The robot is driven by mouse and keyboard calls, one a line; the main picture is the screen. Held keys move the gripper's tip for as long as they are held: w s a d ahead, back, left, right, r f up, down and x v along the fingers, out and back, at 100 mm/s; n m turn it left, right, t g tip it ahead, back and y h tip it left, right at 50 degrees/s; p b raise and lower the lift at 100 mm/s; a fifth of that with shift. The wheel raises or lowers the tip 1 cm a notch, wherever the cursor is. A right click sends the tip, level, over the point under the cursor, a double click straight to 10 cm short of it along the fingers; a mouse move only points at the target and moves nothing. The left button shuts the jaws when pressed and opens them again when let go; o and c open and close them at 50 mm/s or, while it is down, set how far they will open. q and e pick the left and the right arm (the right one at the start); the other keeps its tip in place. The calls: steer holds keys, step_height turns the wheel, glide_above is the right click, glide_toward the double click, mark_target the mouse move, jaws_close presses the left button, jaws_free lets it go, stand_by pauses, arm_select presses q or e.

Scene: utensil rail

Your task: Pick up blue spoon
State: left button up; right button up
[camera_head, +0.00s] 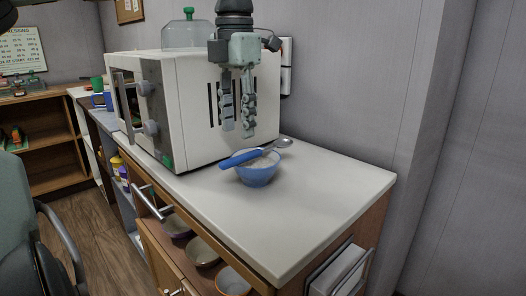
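The blue spoon (240,158) has a blue handle and a silver metal head. It lies across the rim of a small blue bowl (257,177) on the white counter. Its handle end sticks out to the left and its head to the right. The bowl holds something pale. My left gripper (238,132) points straight down above the bowl and spoon, in front of the microwave's side. Its two fingers are apart with nothing between them, and they do not touch the spoon. My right gripper is not in view.
A white microwave (190,110) stands behind and left of the bowl, with a glass jar (188,34) with a green knob on top. The counter (330,185) is clear to the right and front. A chair (20,220) stands at the left.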

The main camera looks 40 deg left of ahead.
mark_target(239, 156)
arm_select(q)
steer(key=f, duration=0.4)
steer(key=shift+s+d+f, duration=0.3)
steer(key=shift+s+f, duration=0.05)
steer(key=shift+f, duration=0.55)
jaws_close()
